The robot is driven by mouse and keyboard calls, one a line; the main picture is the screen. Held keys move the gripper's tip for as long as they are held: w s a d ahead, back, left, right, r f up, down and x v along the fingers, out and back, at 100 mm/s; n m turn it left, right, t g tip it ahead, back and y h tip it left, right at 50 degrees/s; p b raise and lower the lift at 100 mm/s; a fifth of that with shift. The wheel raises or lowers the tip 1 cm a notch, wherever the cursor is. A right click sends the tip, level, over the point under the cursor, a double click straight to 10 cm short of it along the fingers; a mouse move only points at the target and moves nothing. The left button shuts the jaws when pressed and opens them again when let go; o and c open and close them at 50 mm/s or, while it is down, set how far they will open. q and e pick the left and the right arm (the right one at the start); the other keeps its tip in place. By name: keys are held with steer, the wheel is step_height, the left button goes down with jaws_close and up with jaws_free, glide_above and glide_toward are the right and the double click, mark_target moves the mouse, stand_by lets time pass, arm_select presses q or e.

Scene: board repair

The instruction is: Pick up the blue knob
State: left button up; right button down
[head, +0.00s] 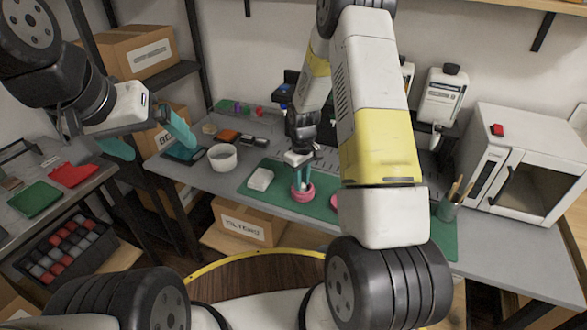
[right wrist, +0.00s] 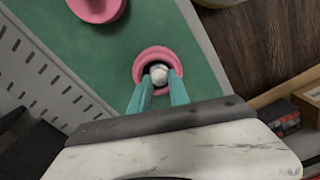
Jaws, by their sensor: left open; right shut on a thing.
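Small coloured knob-like pieces (head: 259,112) stand in a row on the bench's back left; they are too small to tell their shapes, and I cannot tell for certain which is the blue knob. My right gripper (head: 302,187) points down into a pink ring-shaped cup (head: 301,195) on the green mat. In the right wrist view its teal fingers (right wrist: 158,84) are closed on a shiny silvery ball (right wrist: 158,73) inside the pink cup (right wrist: 146,56). My left gripper (head: 160,151) is open and empty, above the bench's left end.
The green mat (head: 262,192) carries a white block (head: 260,179) and a second pink item (right wrist: 97,5). A white bowl (head: 222,158) stands left of the mat. A white oven-like box (head: 520,165) and a tool cup (head: 447,210) stand right. Dark and orange parts lie behind the bowl.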

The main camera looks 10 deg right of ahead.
mark_target(303, 184)
steer(key=shift+d+f, duration=0.15)
steer(key=shift+d, duration=0.15)
step_height(303, 184, up, 4)
steer(key=shift+f, duration=0.1)
steer(key=s+a, duration=0.3)
steer(key=s, duration=0.4)
steer(key=s+a+r, duration=0.1)
steer(key=s+a, duration=0.2)
steer(key=s, duration=0.5)
steer(key=shift+r, duration=0.15)
steer(key=shift+w, duration=0.1)
